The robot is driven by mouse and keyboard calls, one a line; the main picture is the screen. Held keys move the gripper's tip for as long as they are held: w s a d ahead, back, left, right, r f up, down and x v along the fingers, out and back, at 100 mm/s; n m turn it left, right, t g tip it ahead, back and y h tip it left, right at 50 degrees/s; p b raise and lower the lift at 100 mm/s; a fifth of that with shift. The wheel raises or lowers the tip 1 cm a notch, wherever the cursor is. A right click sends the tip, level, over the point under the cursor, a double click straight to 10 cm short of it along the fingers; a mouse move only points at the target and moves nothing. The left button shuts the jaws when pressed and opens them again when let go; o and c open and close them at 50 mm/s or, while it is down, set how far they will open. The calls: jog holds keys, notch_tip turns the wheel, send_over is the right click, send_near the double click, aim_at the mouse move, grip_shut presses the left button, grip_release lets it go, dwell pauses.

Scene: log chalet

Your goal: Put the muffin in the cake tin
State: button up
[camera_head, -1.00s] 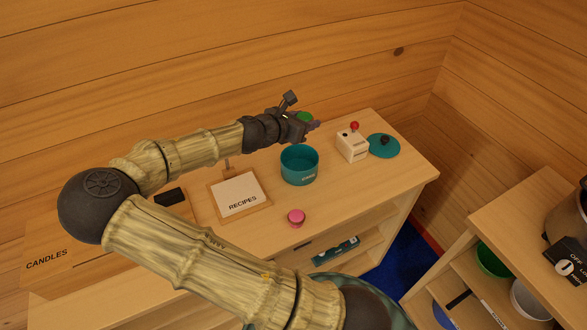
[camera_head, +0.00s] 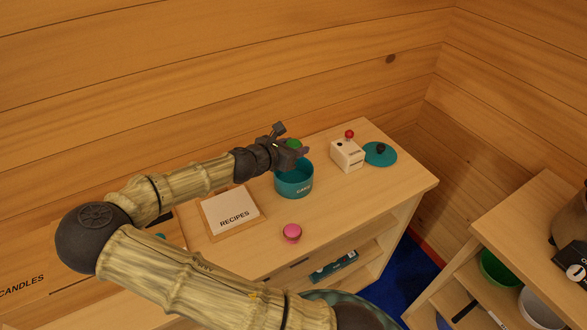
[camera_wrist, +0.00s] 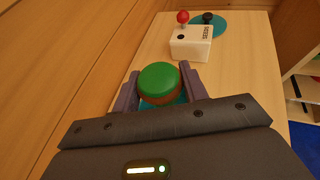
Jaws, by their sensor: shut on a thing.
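My gripper (camera_head: 292,150) is shut on a muffin with a green top (camera_head: 294,143) and a brown base. In the wrist view the muffin (camera_wrist: 159,80) sits between the two fingers. The teal round cake tin (camera_head: 295,187), marked with lettering, stands open on the wooden cabinet top. My gripper holds the muffin over the back rim area of the tin. Slivers of teal tin (camera_wrist: 181,100) show below the muffin in the wrist view. The tin's floor is mostly hidden, and I cannot tell the exact height gap.
A pink-topped small cake (camera_head: 292,232) stands in front of the tin. A white box with a red knob (camera_head: 347,155) and a teal lid with a dark knob (camera_head: 380,156) are to the right. A recipes board (camera_head: 233,212) lies left. The wooden wall is close behind.

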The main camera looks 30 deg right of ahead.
jog(key=shift+f, duration=1.35)
jog(key=shift+f, duration=0.1)
jog(key=shift+f, duration=1.8)
jog(key=shift+f, duration=0.6)
jog(key=o, duration=1)
jog(key=shift+r, duration=0.15)
jog(key=shift+r, duration=0.3)
jog(key=v, duration=1.2)
jog(key=shift+r+b, duration=0.15)
jog(key=shift+b, duration=0.25)
